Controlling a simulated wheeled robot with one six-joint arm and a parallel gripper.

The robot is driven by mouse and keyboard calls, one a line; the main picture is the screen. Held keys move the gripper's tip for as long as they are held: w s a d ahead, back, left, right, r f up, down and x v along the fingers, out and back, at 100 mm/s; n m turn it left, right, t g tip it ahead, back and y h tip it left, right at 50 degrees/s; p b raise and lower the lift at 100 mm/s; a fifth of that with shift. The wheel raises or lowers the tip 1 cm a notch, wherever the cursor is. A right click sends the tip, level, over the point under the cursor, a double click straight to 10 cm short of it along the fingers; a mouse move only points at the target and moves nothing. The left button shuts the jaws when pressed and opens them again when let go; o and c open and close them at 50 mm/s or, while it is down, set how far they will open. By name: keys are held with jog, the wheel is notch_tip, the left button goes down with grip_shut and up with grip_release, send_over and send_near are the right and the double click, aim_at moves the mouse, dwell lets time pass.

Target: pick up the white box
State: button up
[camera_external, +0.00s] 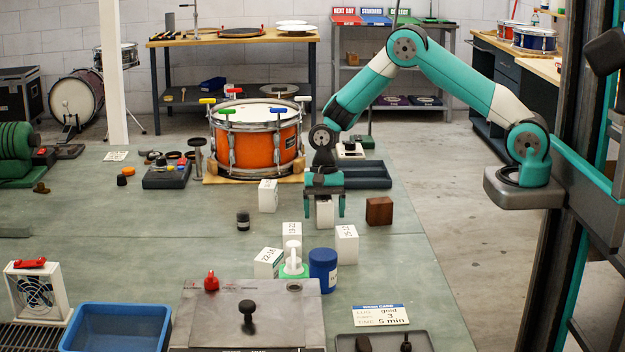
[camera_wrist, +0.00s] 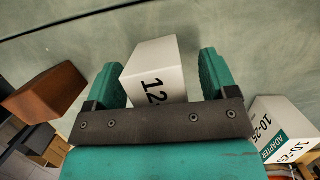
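Several white boxes stand on the bench. One white box (camera_external: 324,214) stands between the fingers of my gripper (camera_external: 324,208) in the external view. In the wrist view this white box (camera_wrist: 155,75), with a black "12" on it, sits between the fingers of my gripper (camera_wrist: 160,75). The fingers are open, pointing down, with a clear gap at the right finger; the box is not gripped. Other white boxes stand behind left (camera_external: 268,196), in front left (camera_external: 292,231), in front right (camera_external: 346,244) and tilted further forward (camera_external: 268,262).
A brown block (camera_external: 379,211) stands right of my gripper and shows at left in the wrist view (camera_wrist: 45,92). A labelled white adapter box (camera_wrist: 285,128) is at the wrist view's right. An orange drum (camera_external: 255,148), dark tray (camera_external: 362,175) and blue jar (camera_external: 323,268) are nearby.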

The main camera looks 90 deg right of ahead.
jog(key=c, duration=1.1)
jog(key=shift+r, duration=0.1)
